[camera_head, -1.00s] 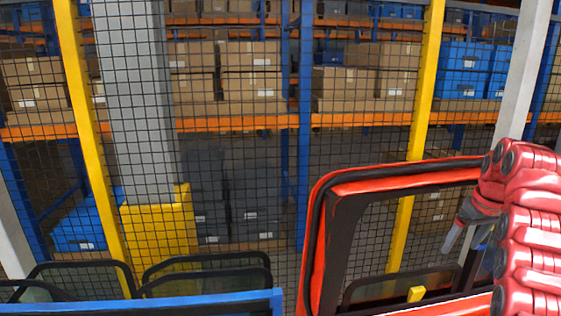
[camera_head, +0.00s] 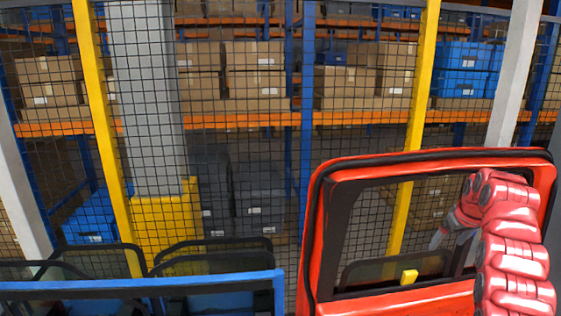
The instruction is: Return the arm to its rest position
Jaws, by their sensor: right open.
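My right arm (camera_head: 515,245) is red and comes in from the lower right, bent at the top. My right gripper (camera_head: 449,236) hangs from its wrist, pointing down and left, with nothing visible between its fingers. It shows in front of the window opening of a red door (camera_head: 330,260) with a black seal along its edge. I cannot tell how far the gripper is from the door. My left arm and gripper are not in view.
A blue door frame (camera_head: 140,284) stands at the lower left, with dark-rimmed glass panes (camera_head: 210,258) behind it. Beyond stand a black mesh fence (camera_head: 260,150), yellow posts (camera_head: 412,130) and shelves of boxes (camera_head: 250,85).

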